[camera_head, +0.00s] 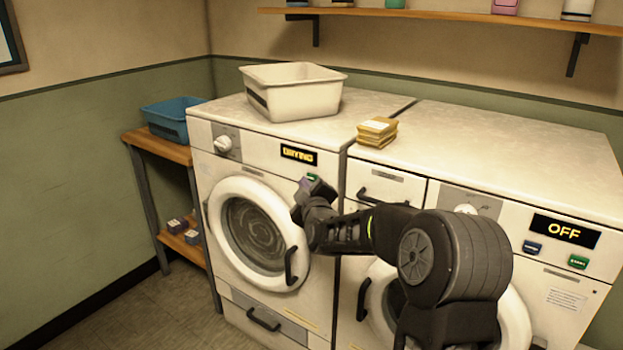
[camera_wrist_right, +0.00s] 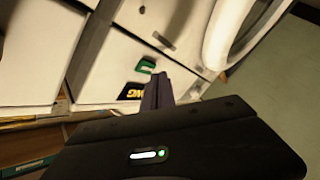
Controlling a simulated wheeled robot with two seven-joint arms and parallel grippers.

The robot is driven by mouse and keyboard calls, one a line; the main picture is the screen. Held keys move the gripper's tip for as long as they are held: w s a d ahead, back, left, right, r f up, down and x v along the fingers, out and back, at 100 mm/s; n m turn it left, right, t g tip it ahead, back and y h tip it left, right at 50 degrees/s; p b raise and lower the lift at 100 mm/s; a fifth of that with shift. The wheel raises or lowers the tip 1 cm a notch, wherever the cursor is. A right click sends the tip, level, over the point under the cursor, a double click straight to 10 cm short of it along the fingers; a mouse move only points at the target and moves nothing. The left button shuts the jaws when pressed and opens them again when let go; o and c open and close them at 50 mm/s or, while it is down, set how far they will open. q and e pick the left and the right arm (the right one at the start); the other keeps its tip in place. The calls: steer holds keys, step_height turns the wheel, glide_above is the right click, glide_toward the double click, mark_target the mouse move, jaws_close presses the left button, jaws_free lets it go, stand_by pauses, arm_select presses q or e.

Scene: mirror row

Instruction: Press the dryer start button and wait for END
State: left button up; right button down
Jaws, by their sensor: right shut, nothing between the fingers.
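The dryer (camera_head: 225,160) is the white front-loader on the left, with its round door (camera_head: 252,232) closed. Its display (camera_head: 299,155) reads DRYING in yellow letters. The green start button (camera_head: 312,177) sits below the display, partly hidden by my right gripper (camera_head: 307,186). My right gripper is shut and empty, with its tips at or very near the button; I cannot tell whether they touch it. In the right wrist view the green button (camera_wrist_right: 147,66) shows beside the dark fingers (camera_wrist_right: 158,84), next to part of the display (camera_wrist_right: 131,92). My left gripper is not in view.
A second white machine (camera_head: 485,195) on the right has a display (camera_head: 564,231) reading OFF. A white basin (camera_head: 292,92) and yellow folded cloths (camera_head: 377,131) sit on top. A blue basket (camera_head: 170,120) stands on the wooden side rack (camera_head: 158,146). A shelf (camera_head: 440,14) hangs above.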

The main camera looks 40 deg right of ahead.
stand_by(0.3)
steer(key=a, duration=0.2)
steer(key=s+a+p, duration=0.1)
steer(key=a, duration=0.1)
steer(key=shift+s+a, duration=0.2)
steer(key=shift+a, duration=0.2)
stand_by(0.8)
steer(key=s+a+f+m+g+y+p, duration=0.2)
steer(key=s+a+f+m+g+y, duration=0.15)
steer(key=a+f, duration=0.75)
steer(key=s+a+f+m+g+y+p, duration=0.1)
steer(key=s+a+f+m+g+y, duration=0.2)
steer(key=a+f, duration=0.75)
steer(key=s+a+f+g+y+p, duration=0.2)
steer(key=s+a+f, duration=0.3)
steer(key=s, duration=0.4)
steer(key=s+a+f+g+y+p, duration=0.1)
steer(key=s+a+f, duration=0.4)
steer(key=s, duration=0.5)
steer(key=s+a+f+g+y+p, duration=0.2)
steer(key=s+a+f+g, duration=0.3)
steer(key=s+a, duration=0.3)
steer(key=shift+s+a+f+y+p, duration=0.4)
steer(key=shift+s+p, duration=0.25)
steer(key=shift+s, duration=0.25)
